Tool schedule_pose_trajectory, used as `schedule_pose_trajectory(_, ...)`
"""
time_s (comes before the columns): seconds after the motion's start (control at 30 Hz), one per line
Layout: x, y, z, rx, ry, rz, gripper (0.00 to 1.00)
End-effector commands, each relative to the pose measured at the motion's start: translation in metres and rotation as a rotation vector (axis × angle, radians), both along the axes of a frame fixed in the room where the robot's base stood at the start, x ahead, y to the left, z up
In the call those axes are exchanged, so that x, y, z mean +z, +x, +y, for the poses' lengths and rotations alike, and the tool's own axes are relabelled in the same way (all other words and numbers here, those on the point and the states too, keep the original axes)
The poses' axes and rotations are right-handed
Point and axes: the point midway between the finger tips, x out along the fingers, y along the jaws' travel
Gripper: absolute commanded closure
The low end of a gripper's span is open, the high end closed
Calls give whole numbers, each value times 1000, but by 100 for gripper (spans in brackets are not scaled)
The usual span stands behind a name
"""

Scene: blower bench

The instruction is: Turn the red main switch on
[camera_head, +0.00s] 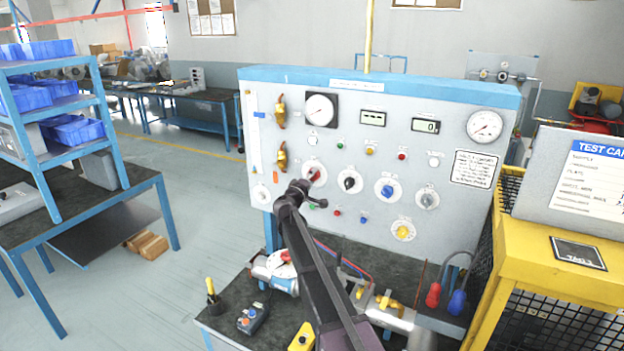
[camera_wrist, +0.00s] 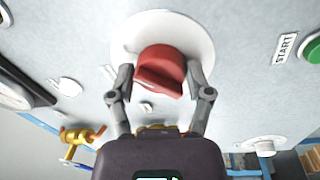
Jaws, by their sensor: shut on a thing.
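The red main switch (camera_wrist: 160,70) is a red rotary knob on a round white plate on the grey panel. In the wrist view it sits between the two fingers of my gripper (camera_wrist: 160,84), which are closed on its sides. In the head view the red switch (camera_head: 315,175) shows just above my gripper (camera_head: 304,190), in the left part of the panel. My arm hides part of the panel and bench below it. I cannot read the markings around the knob.
A black knob (camera_head: 350,182), a blue knob (camera_head: 388,190) and a yellow knob (camera_head: 403,231) are on the panel to the right. A green START button (camera_wrist: 313,48) shows in the wrist view. A yellow cage (camera_head: 550,250) stands at the right.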

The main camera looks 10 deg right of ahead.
Motion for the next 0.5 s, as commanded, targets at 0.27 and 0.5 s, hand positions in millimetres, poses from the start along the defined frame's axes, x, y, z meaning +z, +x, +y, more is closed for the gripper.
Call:
schedule_pose_trajectory(0.27, 0, 0, 0, -1, 2, 0, 0)
schedule_pose_trajectory(0.5, 0, 0, 0, 0, 1, 0, 0)
